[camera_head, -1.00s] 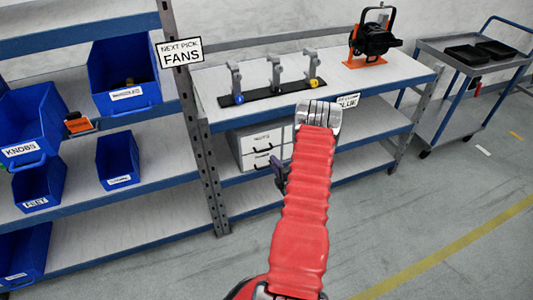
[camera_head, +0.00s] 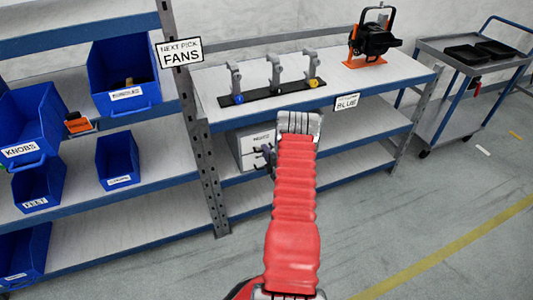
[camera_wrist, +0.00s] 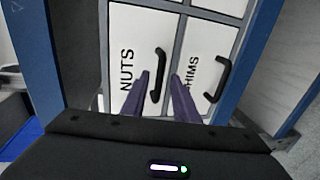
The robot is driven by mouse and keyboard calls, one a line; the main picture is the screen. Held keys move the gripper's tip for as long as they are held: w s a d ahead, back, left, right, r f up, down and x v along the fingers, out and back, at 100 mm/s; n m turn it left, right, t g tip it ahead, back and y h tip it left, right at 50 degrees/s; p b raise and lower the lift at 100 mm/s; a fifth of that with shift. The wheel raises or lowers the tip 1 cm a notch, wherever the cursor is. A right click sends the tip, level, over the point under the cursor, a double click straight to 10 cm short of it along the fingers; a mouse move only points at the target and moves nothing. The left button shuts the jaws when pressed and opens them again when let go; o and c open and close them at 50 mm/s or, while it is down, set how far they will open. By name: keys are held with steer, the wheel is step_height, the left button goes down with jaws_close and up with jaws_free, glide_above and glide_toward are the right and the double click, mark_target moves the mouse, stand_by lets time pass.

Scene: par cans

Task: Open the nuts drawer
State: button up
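The nuts drawer (camera_wrist: 125,50), a white front lettered NUTS with a black bar handle (camera_wrist: 159,75), is at the left in the wrist view. It looks shut. In the head view the drawer unit (camera_head: 243,146) sits on the shelf under the bench top, partly hidden by my arm. My gripper (camera_wrist: 161,74) is open, its dark purple fingers apart. In the wrist view the nuts handle shows between the fingertips; I cannot tell whether they reach around it. My gripper (camera_head: 266,152) also shows at the drawer fronts in the head view.
The shims drawer (camera_wrist: 202,60) with its own black handle is just right of the nuts drawer. Blue shelf uprights flank the drawers in the wrist view. A grey rack post (camera_head: 205,165) stands left of them. Open floor (camera_head: 400,225) lies at the right.

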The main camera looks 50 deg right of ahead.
steer(key=shift+c, duration=0.4)
jaws_close()
steer(key=shift+s+f, duration=0.1)
steer(key=shift+s, duration=0.15)
